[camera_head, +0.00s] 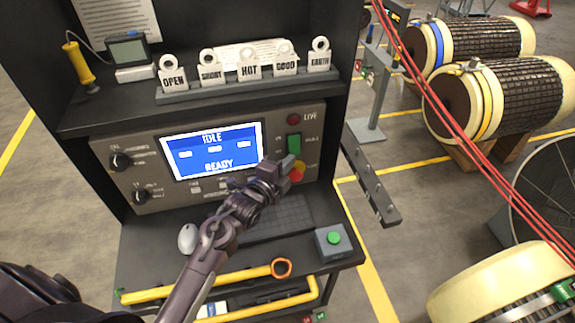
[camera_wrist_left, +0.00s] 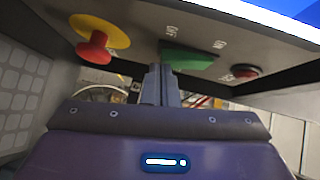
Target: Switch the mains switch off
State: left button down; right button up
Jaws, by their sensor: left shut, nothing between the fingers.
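The mains switch is a green rocker (camera_head: 294,144) on the front panel of the test cabinet, right of the screen. In the left wrist view the green rocker (camera_wrist_left: 188,57) shows at the top middle, with OFF and ON lettering beside it. My left gripper (camera_head: 289,163) is shut and empty, just below the rocker in the head view. Its fingertips also show in the left wrist view (camera_wrist_left: 161,72), close to one end of the rocker; I cannot tell if they touch it. My right gripper is not in view.
A red emergency button (camera_head: 298,171) on a yellow ring sits below the rocker, close to my fingers. A red LIVE lamp (camera_head: 293,119) is above it. The blue screen (camera_head: 212,150) reads IDLE, READY. A box with a green button (camera_head: 334,239) stands on the shelf.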

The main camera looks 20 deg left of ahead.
pick_arm(q)
jog(key=m+b, duration=0.1)
jog(key=b, duration=0.1)
jog(key=t+b, duration=0.1)
jog(key=b, duration=0.1)
jog(key=f+m+t+b, duration=0.1)
jog(key=b, duration=0.2)
jog(key=shift+w+a+f+m, duration=0.1)
jog(key=shift+w+a+m, duration=0.2)
jog(key=shift+w, duration=0.1)
